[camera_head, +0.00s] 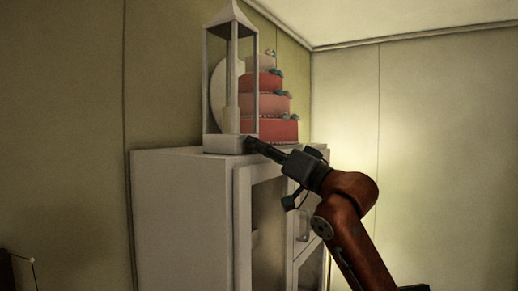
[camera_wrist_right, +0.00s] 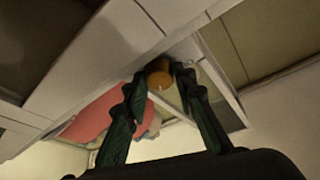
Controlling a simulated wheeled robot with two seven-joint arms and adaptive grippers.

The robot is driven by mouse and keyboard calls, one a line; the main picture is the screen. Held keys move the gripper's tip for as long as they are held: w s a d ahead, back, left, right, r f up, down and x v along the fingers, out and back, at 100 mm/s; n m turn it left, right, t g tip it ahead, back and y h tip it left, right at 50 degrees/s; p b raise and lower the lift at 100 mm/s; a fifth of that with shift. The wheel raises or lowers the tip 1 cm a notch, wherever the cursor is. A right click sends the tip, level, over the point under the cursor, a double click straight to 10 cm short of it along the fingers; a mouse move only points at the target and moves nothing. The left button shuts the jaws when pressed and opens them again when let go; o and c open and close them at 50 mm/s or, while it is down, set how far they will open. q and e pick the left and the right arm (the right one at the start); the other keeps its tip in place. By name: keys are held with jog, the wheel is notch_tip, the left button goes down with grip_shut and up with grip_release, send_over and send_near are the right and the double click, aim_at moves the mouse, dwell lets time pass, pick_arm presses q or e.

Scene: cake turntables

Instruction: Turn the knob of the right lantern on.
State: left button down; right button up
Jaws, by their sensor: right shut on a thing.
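A white lantern (camera_head: 207,92) with a pointed roof and a pale candle inside stands on top of a white cabinet. My right gripper (camera_head: 250,143) reaches from the right to the front of the lantern's base. In the right wrist view my right gripper (camera_wrist_right: 160,84) has its two dark fingers on either side of an orange-brown round knob (camera_wrist_right: 159,73), shut on it. In the head view the knob is hidden behind the fingertips. I cannot tell how far the knob is turned. My left gripper is not in view.
A tiered pink cake (camera_head: 272,104) with blue decorations stands just behind and right of the lantern, with a round pale disc (camera_head: 217,88) behind. The cabinet (camera_head: 185,205) has glass-panelled doors and a handle below my right arm. Open room lies to the right.

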jog(key=o, duration=1)
jog(key=shift+s+d+r, duration=0.1)
jog(key=shift+d+r, duration=0.1)
jog(key=shift+d, duration=0.05)
jog(key=shift+o, duration=0.7)
jog(key=shift+a+f, duration=0.1)
jog(key=shift+a, duration=0.05)
jog(key=v, duration=1.2)
